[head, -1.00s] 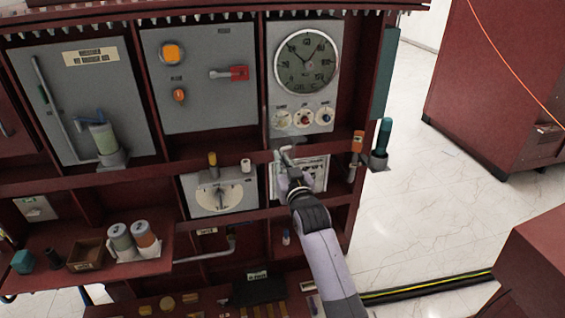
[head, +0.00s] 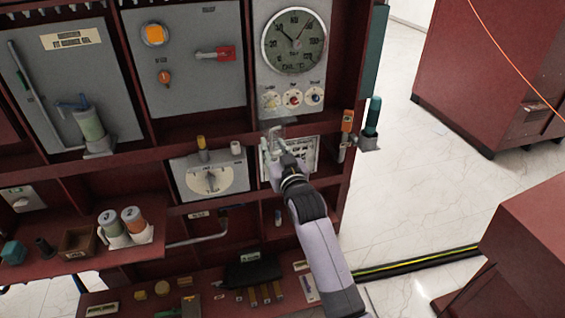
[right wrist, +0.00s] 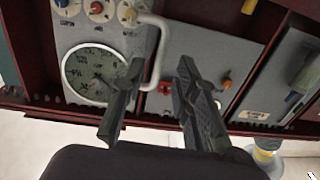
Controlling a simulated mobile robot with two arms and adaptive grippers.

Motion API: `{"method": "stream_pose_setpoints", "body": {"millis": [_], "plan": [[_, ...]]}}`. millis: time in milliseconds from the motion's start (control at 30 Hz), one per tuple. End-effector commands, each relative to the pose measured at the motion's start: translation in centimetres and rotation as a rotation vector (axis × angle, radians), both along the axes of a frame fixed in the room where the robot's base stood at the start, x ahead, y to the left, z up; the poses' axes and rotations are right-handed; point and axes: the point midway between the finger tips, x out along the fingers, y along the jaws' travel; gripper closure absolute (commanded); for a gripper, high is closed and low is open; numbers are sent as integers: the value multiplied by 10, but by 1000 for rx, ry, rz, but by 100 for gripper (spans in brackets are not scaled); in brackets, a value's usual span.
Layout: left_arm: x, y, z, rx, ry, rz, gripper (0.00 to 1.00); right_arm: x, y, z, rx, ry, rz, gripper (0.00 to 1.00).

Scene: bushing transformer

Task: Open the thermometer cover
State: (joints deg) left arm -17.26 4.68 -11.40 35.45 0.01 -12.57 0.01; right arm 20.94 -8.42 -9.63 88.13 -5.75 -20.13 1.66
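The large round thermometer dial (head: 294,41), with a dark face and pale rim, is on a grey panel at the upper middle of the head view. It also shows upside down in the right wrist view (right wrist: 93,74). A pale bent handle (right wrist: 157,52) stands out beside the dial; whether it belongs to a clear cover I cannot tell. My right gripper (head: 274,147) is below the dial panel. In the wrist view its two fingers (right wrist: 160,72) are spread, with the handle seen between them; contact is unclear. My left gripper is out of view.
Three small knobs (head: 292,99) sit under the dial. A red shelf edge (head: 200,147) runs below the panels. An orange-topped post (head: 347,120) and a teal-handled tool (head: 372,117) stand to the right. Open floor lies right of the cabinet.

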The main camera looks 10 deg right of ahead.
Motion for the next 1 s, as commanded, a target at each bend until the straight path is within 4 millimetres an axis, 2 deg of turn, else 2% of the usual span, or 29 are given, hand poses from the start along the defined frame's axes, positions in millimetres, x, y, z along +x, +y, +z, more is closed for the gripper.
{"method": "stream_pose_setpoints", "body": {"millis": [200,433,600,867,1000], "plan": [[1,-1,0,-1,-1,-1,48,-46,-8,-1,-1,0,0,72],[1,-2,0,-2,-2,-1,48,-81,-14,0,-1,-1,0,72],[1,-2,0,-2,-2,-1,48,-91,-16,0,-1,-1,1,72],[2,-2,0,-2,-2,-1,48,-92,-16,1,-1,-1,1,72],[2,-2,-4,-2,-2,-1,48,-91,-25,-9,29,20,0,81]]}}
